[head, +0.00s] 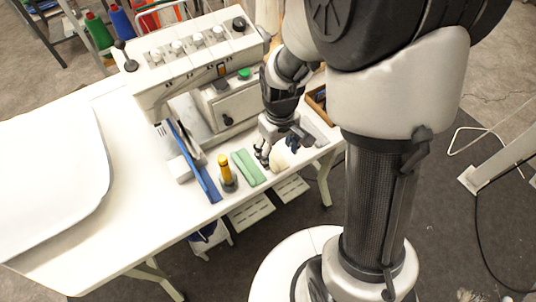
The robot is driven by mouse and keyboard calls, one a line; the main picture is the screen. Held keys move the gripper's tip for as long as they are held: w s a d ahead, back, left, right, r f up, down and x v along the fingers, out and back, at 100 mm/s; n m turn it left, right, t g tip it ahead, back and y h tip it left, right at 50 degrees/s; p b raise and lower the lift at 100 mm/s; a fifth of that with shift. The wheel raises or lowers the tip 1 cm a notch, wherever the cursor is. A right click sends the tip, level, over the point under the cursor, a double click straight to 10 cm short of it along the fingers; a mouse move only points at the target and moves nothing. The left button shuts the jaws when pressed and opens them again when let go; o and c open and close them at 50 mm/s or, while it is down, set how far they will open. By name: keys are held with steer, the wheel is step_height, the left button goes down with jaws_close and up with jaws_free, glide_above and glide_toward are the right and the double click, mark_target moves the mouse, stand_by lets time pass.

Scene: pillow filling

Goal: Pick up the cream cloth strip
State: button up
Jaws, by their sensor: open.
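A small cream patch (281,160), which looks like the cream cloth strip, shows on the white table near its front edge. Most of it is hidden by my gripper. My gripper (275,151) is open and points down over the cream patch, with dark fingers to its left and right. I cannot tell whether the fingers touch it.
A green folded strip (248,168) lies just left of my gripper. Left of that are a yellow-topped dark bottle (227,175) and a long blue strip (194,163). A white sewing machine (190,62) stands behind. A brown box (317,102) is at the right.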

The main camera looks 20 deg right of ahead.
mark_target(278, 164)
steer(key=f+b, duration=0.1)
steer(key=f, duration=0.3)
steer(key=shift+w+d+f+b, duration=0.15)
steer(key=shift+w+f+b, duration=0.05)
steer(key=shift+f+b, duration=0.2)
steer(key=shift+r, duration=0.15)
steer(key=shift+c, duration=0.4)
jaws_close()
